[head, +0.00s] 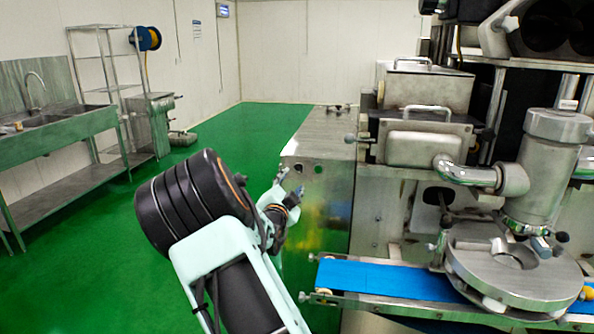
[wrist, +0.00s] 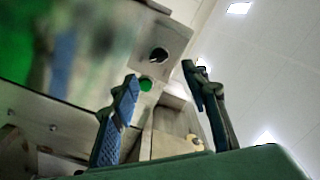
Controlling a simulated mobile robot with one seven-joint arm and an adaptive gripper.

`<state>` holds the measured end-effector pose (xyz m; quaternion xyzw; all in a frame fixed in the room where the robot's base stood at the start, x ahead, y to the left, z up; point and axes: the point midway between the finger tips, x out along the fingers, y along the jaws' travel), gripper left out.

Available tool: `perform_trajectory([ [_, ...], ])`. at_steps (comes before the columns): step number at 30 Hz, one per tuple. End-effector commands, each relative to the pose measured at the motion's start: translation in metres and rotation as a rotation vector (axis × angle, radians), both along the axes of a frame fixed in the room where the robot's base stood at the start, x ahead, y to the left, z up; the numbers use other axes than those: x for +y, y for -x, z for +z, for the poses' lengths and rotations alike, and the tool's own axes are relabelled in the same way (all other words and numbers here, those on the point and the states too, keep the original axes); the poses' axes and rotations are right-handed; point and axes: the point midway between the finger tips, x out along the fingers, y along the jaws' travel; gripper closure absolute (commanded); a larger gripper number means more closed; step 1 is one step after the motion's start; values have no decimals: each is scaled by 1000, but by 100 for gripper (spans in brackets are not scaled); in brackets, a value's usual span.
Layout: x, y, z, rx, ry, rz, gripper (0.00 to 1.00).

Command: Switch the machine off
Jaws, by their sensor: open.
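The machine is a large steel unit on the right of the head view, with a steel cabinet (head: 330,135) at its left end. Two small round controls sit near the top of the cabinet's front, one of them a dark round control (head: 318,169). In the wrist view a green round button (wrist: 146,84) and a black round control (wrist: 159,54) show on the steel panel (wrist: 168,32). My gripper (head: 291,183) is open and empty in front of the panel, just below the controls. In the wrist view its blue-padded fingers (wrist: 160,76) stand apart, with the green button between them.
A blue conveyor belt (head: 385,279) runs out below and to the right of my gripper. A round steel turntable (head: 500,265) stands over it. A steel sink bench (head: 60,130) and a shelf rack (head: 95,62) are far left. Green floor (head: 240,125) between is open.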

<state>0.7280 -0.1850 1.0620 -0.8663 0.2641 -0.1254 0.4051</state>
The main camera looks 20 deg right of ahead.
Motion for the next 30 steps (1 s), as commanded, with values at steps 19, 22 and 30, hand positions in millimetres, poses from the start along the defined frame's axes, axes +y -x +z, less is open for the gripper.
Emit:
perform_trajectory([
  [19,-50,-72,0,3,1,-1,58],
  [22,-52,-74,-1,4,1,-1,58],
  [30,-52,-75,-1,4,1,-1,58],
])
